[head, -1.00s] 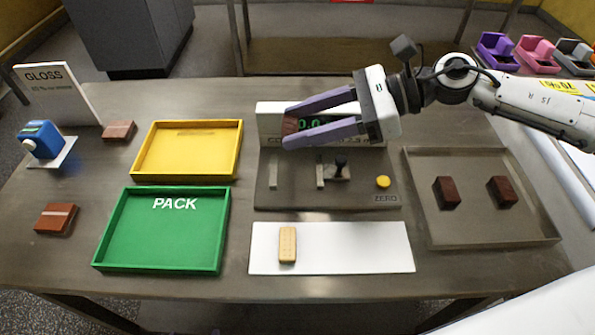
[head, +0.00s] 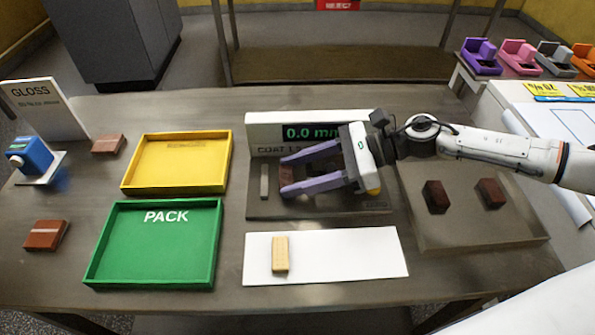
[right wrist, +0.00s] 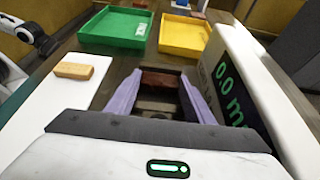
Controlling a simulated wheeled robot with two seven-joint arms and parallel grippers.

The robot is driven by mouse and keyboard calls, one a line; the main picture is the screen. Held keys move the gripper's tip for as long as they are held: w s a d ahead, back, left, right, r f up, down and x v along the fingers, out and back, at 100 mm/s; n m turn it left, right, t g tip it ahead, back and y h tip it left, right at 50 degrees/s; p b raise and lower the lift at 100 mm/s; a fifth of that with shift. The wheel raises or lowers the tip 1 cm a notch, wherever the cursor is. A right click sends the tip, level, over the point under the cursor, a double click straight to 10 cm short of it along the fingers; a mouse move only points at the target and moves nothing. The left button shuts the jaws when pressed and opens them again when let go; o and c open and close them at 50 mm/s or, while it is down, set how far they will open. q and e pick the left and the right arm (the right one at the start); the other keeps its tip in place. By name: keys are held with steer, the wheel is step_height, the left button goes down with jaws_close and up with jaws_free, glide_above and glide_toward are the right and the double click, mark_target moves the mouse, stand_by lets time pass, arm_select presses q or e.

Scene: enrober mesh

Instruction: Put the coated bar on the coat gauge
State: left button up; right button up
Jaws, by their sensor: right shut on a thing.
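My right gripper (head: 285,176) is shut on a dark red-brown coated bar (head: 287,172), over the left half of the coat gauge's grey base (head: 262,208). The bar also shows between the purple fingers in the right wrist view (right wrist: 160,79). I cannot tell whether it touches the base. The gauge's display (head: 310,131) reads 0.0 mm. A light upright post (head: 264,180) stands left of the bar. The fingers and palm hide the gauge's middle parts and most of its yellow zero button. My left gripper is not in view.
Two dark bars stand in a grey-brown tray (head: 480,243) at right. A pale bar (head: 280,254) lies on a white mat (head: 350,256) in front of the gauge. A green PACK tray (head: 150,285) and yellow tray (head: 178,190) lie left. Brown bars (head: 46,235) (head: 108,145) rest near the gloss meter (head: 30,155).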

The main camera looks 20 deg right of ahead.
steer(key=shift+f, duration=0.1)
steer(key=shift+f+b, duration=0.15)
steer(key=shift+b, duration=0.15)
steer(key=o, duration=0.8)
steer(key=shift+r+p, duration=0.35)
steer(key=shift+p, duration=0.05)
steer(key=b+v, duration=0.1)
steer(key=v, duration=0.2)
steer(key=b+v, duration=0.1)
steer(key=v, duration=0.3)
steer(key=b+v, duration=0.1)
steer(key=v, duration=0.2)
steer(key=shift+s+d+f, duration=0.1)
steer(key=shift+d+f, duration=0.05)
steer(key=shift+d, duration=0.25)
steer(key=shift+s+d+r+b, duration=0.2)
steer(key=shift+d+r+b, duration=0.15)
steer(key=shift+d, duration=0.2)
